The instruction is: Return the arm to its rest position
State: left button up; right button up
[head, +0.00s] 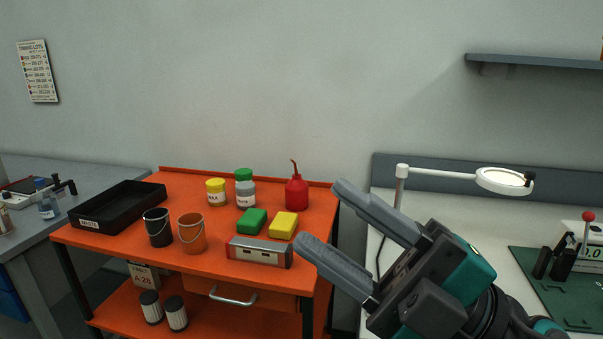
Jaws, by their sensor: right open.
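My right gripper (328,216) shows large in the head view, at the lower right of centre. Its two grey fingers are spread apart, and nothing is between them. It points up and to the left, in front of the right edge of the orange cart (140,257). The right arm comes in from the bottom right. It hides part of the gap between the cart and the white bench. My left gripper and left arm are not in view.
The cart carries a black tray (88,225), two small buckets, jars, a red oil can (297,192), green and yellow blocks and a silver box (259,252). A white bench (445,205) with a lamp (505,180) and green mat (575,300) stands at right. A shelf (535,61) hangs above.

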jog(key=w+d+f+m+t+h, duration=0.5)
jog(key=w+d+m+t+h, duration=0.4)
jog(key=m+t+h, duration=0.75)
jog(key=d+f+m+g+h, duration=0.5)
jog(key=d+f+m+g, duration=0.1)
jog(key=f+m, duration=0.25)
jog(key=s+d+f+m+g+h, duration=0.1)
jog(key=s+d+f+g, duration=0.2)
jog(key=f, duration=0.5)
jog(key=s+f+m+g+h, duration=0.1)
jog(key=s+f+g, duration=0.25)
jog(key=f, duration=0.35)
jog(key=s+f+g+y, duration=0.1)
jog(key=s+f+g, duration=0.75)
jog(key=s, duration=0.35)
jog(key=w+a+f+t+y+p, duration=0.1)
jog(key=w+a+f+t+y, duration=0.1)
jog(key=w+f+t, duration=0.5)
notch_tip(320, 180, down, 2)
jog(key=shift+w+a+f, duration=0.1)
jog(key=shift+w+a, duration=0.05)
jog(key=shift+a, duration=0.75)
jog(key=shift+t, duration=0.25)
